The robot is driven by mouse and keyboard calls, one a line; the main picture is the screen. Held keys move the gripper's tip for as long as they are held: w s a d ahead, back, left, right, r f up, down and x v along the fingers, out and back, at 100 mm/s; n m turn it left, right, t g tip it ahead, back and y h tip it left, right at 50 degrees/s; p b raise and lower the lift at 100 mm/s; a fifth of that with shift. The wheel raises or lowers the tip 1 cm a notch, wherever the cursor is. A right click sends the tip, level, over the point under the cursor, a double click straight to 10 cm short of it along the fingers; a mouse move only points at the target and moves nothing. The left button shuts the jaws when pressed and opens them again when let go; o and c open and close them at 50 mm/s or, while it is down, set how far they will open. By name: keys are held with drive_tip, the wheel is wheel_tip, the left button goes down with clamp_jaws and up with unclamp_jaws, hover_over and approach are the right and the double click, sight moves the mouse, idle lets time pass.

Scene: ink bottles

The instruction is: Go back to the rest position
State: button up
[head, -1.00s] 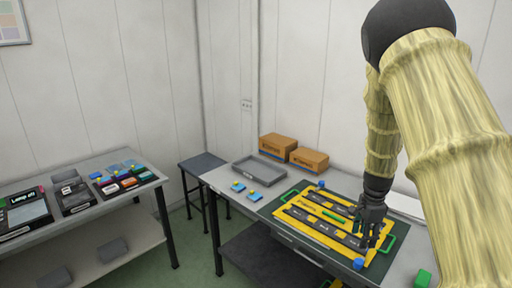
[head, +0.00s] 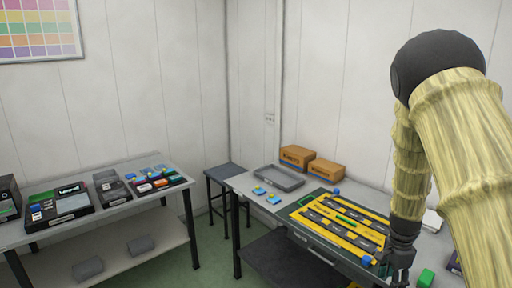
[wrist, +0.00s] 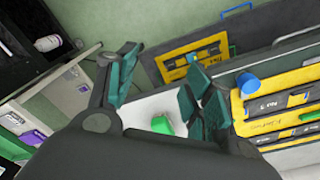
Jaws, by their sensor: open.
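My gripper (head: 398,264) is at the near right edge of the table in the head view, beside the yellow-and-black board. A green block (head: 426,277) lies right of my gripper; a green block (wrist: 162,125) also shows below the fingers.
On the right table (head: 243,182) stand a grey tray (head: 279,179), two cardboard boxes (head: 326,170) and small blue pieces (head: 273,200). A small dark stool (head: 226,172) stands between the tables. The left table (head: 120,208) bears dark cases and coloured bottles.

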drive_tip(key=s+a+f+n+h, duration=0.1)
drive_tip(key=s+a+f+n, duration=0.15)
drive_tip(key=s+f, duration=0.45)
drive_tip(key=s+a+f+n, duration=0.2)
drive_tip(key=s+f+n, duration=0.15)
drive_tip(key=f, duration=0.45)
drive_tip(key=s+a+f+n, duration=0.3)
drive_tip(key=s+a+f, duration=0.1)
drive_tip(key=s, duration=0.5)
drive_tip(key=s+a+f+n+y+b, duration=0.1)
drive_tip(key=s+a+f+n, duration=0.3)
drive_tip(key=s, duration=0.5)
drive_tip(key=s+a+f+n+b, duration=0.1)
drive_tip(key=s+a+f+n, duration=0.3)
drive_tip(key=s+a, duration=0.3)
drive_tip(key=shift+s+f+y, duration=0.3)
drive_tip(key=shift+s+f, duration=0.2)
drive_tip(key=shift+s, duration=0.55)
